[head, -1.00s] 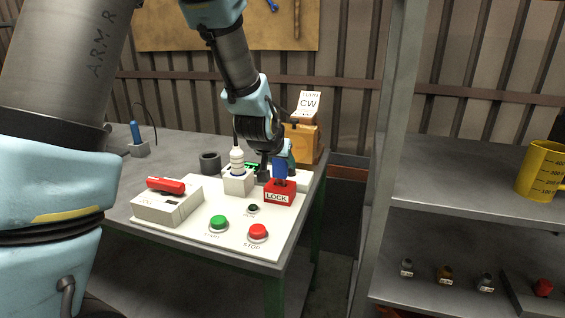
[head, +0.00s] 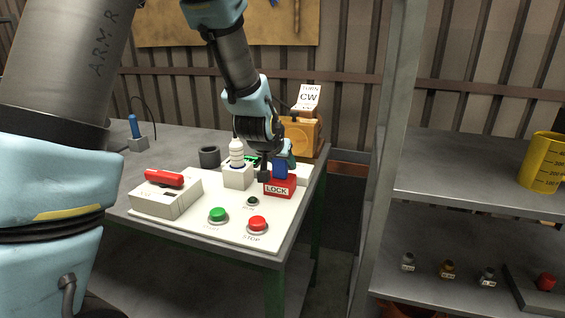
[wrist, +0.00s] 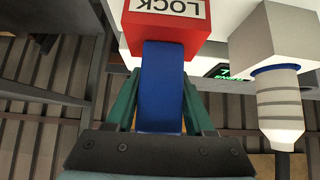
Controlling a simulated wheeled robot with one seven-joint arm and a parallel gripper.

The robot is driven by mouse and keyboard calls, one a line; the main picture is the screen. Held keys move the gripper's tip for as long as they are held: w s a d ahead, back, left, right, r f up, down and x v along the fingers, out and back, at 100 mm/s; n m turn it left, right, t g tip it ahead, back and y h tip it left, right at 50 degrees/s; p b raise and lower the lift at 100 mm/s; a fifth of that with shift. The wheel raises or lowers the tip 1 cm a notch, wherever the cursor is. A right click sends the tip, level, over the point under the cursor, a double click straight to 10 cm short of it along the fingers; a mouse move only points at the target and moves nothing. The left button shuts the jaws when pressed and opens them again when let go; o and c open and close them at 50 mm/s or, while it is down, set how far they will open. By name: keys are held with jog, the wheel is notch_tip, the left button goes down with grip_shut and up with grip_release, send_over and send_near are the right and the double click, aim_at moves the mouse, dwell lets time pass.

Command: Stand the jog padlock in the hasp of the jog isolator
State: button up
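The jog padlock is a blue block (head: 280,170), upright and held between the teal fingers of my gripper (head: 287,160). In the wrist view the blue block (wrist: 163,85) runs from between the fingers (wrist: 163,105) to the red block. A red block marked LOCK (head: 280,186), which I take for the hasp of the jog isolator, sits on the white panel; it also shows in the wrist view (wrist: 160,27). The padlock's lower end meets the red block's top, with no gap visible. How deep it sits, and its shackle, are hidden.
A white box with a pale ribbed post (head: 237,165) stands close left of the red block. Green (head: 218,214) and red (head: 257,223) buttons are in front. A red-handled box (head: 165,195) is at left; an orange box (head: 305,134) stands behind. The shelf is at right.

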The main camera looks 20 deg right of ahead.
jog(key=o, duration=0.5)
jog(key=shift+c, duration=0.2)
jog(key=shift+r, duration=0.15)
jog(key=v, duration=1)
jog(key=shift+s+a+r+b, duration=0.15)
jog(key=shift+s+r+b, duration=0.05)
jog(key=shift+b, duration=0.15)
jog(key=w+a+f+n+g+y+p, duration=0.1)
jog(key=a+f+n+y, duration=0.1)
jog(key=a, duration=0.7)
jog(key=a+f+n+g+y, duration=0.1)
jog(key=a+f+n+y, duration=0.15)
jog(key=a, duration=0.65)
jog(key=s+a+f+n+g, duration=0.1)
jog(key=s+a, duration=0.2)
jog(key=a, duration=0.3)
jog(key=s+a+f+n+g+y, duration=0.1)
jog(key=s+a+n+g, duration=0.1)
jog(key=a, duration=0.5)
jog(key=shift+s+a+f+p, duration=0.2)
jog(key=shift+s+f+p, duration=0.2)
jog(key=shift+s, duration=0.25)
jog(key=shift+y, duration=0.25)
